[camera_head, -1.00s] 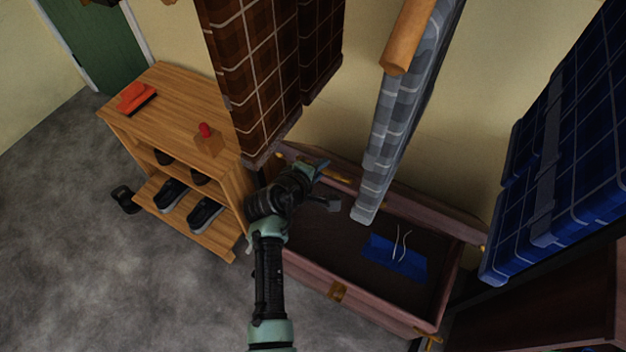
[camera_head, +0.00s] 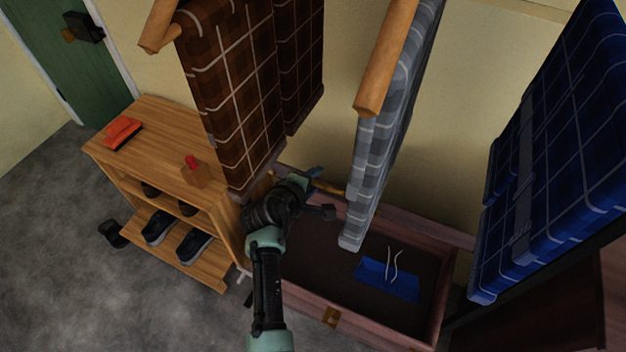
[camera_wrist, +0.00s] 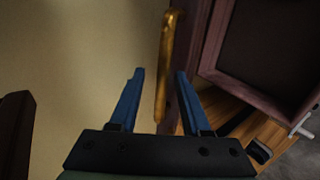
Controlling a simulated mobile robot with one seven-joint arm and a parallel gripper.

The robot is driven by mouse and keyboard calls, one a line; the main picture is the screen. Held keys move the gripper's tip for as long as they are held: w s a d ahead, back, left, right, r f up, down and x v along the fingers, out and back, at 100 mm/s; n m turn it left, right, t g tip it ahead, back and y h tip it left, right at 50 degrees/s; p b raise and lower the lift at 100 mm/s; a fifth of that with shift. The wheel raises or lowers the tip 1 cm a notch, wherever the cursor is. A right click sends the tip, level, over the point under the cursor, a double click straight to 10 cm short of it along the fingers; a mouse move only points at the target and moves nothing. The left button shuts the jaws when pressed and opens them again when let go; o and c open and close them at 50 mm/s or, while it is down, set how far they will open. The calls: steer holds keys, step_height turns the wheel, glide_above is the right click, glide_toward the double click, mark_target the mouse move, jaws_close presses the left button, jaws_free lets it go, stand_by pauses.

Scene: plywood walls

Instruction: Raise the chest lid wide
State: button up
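The chest (camera_head: 300,300) is a dark reddish-brown box on the floor, its top uncovered and its dark inside showing. Its lid (camera_head: 442,230) stands raised along the back by the wall, partly hidden by the hanging grey cloth. My gripper (camera_head: 316,173) is at the chest's back left corner, near a brass piece (camera_head: 331,188). In the wrist view my gripper (camera_wrist: 158,73) is open, its blue fingers apart. The brass bar (camera_wrist: 167,65) shows between them, closer to the right finger; I cannot tell whether they touch. Reddish-brown framing (camera_wrist: 212,38) lies right of it.
A blue item (camera_head: 388,280) with pale strands lies inside the chest. Brown plaid (camera_head: 235,90), grey plaid (camera_head: 385,140) and blue plaid (camera_head: 550,150) cloths hang above and around it. A wooden shoe rack (camera_head: 150,120) stands close to the left. Grey floor (camera_head: 80,270) is open at the lower left.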

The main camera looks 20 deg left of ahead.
steer(key=shift+s, duration=0.2)
steer(key=p+v, duration=0.2)
steer(key=v, duration=0.5)
steer(key=shift+r, duration=0.1)
